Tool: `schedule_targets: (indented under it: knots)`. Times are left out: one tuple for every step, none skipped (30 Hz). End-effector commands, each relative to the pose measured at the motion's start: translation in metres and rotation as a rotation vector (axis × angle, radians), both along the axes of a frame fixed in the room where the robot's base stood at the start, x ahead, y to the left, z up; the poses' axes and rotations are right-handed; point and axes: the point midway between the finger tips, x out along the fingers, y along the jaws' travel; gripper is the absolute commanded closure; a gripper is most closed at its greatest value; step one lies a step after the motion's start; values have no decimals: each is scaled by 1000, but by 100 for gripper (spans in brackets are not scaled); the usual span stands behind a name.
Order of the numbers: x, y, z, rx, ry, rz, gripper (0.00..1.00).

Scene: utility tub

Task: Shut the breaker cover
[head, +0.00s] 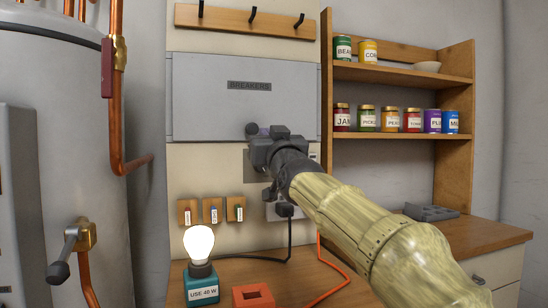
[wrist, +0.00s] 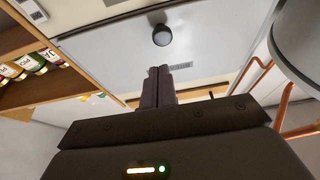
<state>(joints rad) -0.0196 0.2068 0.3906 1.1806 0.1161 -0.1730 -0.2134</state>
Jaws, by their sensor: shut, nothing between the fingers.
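The breaker cover (head: 215,105) is a wide grey panel labelled BREAKERS on the back wall, below a hook rail. It looks flat and upright; I cannot tell whether a thin gap is left behind it. A dark round knob (head: 252,129) sits near its lower edge. My gripper (head: 267,133) is in front of the lower right part of the cover, close to the knob. In the wrist view the cover (wrist: 115,45) fills the upper middle, with the knob (wrist: 162,35) beyond the shut, empty fingers (wrist: 158,80). Contact with the cover cannot be made out.
A shelf (head: 400,73) with cans and jars stands at the right. A grey tank (head: 55,110) and copper pipes (head: 120,120) are at the left. Below are a lit bulb (head: 199,243) on a teal box, an orange block (head: 253,297) and cords on the wooden counter (head: 300,272).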

Motion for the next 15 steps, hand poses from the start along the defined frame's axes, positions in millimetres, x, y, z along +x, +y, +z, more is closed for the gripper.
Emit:
schedule_targets:
  knots:
    - [-8, -3, -5, -1, 0, 0, 100]
    - [-12, -4, -7, -1, 1, 0, 100]
    - [-18, -4, -9, -2, -1, 2, 100]
    - [-22, -5, -11, -2, 0, 4, 100]
    - [-27, -4, -12, -3, -1, 5, 100]
    - [-32, -5, -13, -3, -1, 7, 100]
    - [-36, -6, -14, -1, -1, 10, 100]
    - [-40, -6, -16, -2, -1, 11, 100]
    - [-45, -7, -18, -2, -1, 13, 100]
    - [-49, -7, -20, -4, 0, 13, 100]
    - [-52, -8, -20, -2, 0, 14, 100]
    - [-55, -9, -21, -2, -1, 15, 100]
    - [-58, -11, -21, -2, -1, 15, 100]
    - [-60, -11, -22, -2, 0, 15, 100]
    - [-63, -12, -23, -3, -1, 16, 100]
